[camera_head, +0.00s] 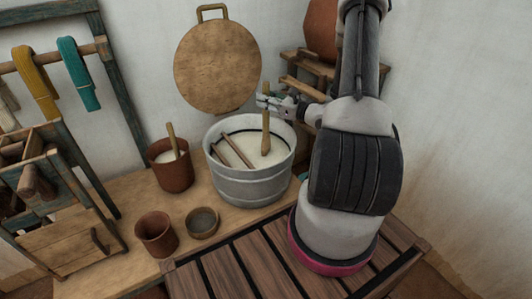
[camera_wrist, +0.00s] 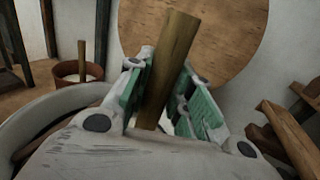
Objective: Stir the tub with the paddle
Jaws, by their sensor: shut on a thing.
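The tub (camera_head: 250,188) is a grey round vessel standing on the wooden bench, with pale contents inside. The paddle (camera_head: 266,135) stands nearly upright in the tub, its lower end in or against the pale contents. My gripper (camera_head: 266,102) is shut on the paddle's upper handle, above the tub's back rim. In the wrist view the handle (camera_wrist: 170,62) rises between the green-padded fingers, slightly tilted. The paddle's lower part is hidden in the wrist view, where part of the tub's rim (camera_wrist: 52,112) shows at left.
Two thin sticks (camera_head: 236,150) lie at the tub's left side. A clay pot with a stick (camera_head: 174,178), a smaller clay pot (camera_head: 156,236) and a bowl (camera_head: 202,223) stand left. A round wooden lid (camera_head: 217,68) is behind; a shelf (camera_head: 308,68) stands behind right.

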